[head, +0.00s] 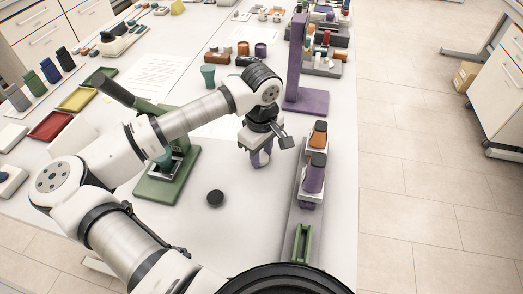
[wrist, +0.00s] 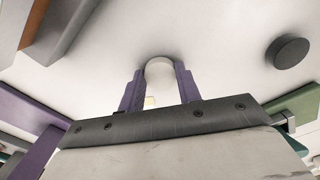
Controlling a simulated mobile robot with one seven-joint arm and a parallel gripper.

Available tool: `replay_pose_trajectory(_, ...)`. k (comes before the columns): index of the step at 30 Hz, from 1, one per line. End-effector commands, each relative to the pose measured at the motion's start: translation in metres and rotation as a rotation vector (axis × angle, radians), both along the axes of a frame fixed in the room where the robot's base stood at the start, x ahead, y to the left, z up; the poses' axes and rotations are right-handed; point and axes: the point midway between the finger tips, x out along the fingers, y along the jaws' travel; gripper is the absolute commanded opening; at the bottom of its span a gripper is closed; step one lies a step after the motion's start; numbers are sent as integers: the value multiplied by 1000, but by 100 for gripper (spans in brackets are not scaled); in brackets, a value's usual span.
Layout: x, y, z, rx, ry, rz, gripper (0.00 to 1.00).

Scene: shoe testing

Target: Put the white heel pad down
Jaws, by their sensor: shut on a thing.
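The white heel pad (wrist: 159,70) shows in the wrist view as a pale piece with a rounded end, between the two purple fingers of my gripper (wrist: 159,83). The fingers are shut on it. Behind it is the white table top (wrist: 225,50), with a soft shadow around the pad's end. In the head view my gripper (head: 261,158) points down over the middle of the table, left of the grey rail. The pad cannot be made out there, and whether it touches the table cannot be told.
A black disc (head: 215,198) lies on the table to the front left of my gripper. A green press-like stand (head: 181,185) is to the left. A long grey rail (head: 304,218) with orange and purple blocks is to the right. A purple stand (head: 306,103) rises behind.

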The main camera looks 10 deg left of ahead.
Motion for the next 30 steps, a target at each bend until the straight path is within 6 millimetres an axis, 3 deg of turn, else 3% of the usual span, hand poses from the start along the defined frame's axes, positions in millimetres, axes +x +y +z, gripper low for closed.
replay_pose_trajectory(5, 0, 0, -4, 0, 0, 0, 10)
replay_pose_trajectory(6, 0, 0, -2, 0, 0, 0, 38)
replay_pose_trajectory(10, 0, 0, -2, 0, 0, 0, 55)
replay_pose_trajectory(23, 1, 0, 4, 1, -2, 1, 55)
replay_pose_trajectory(30, 0, 1, 50, 5, -4, 0, 55)
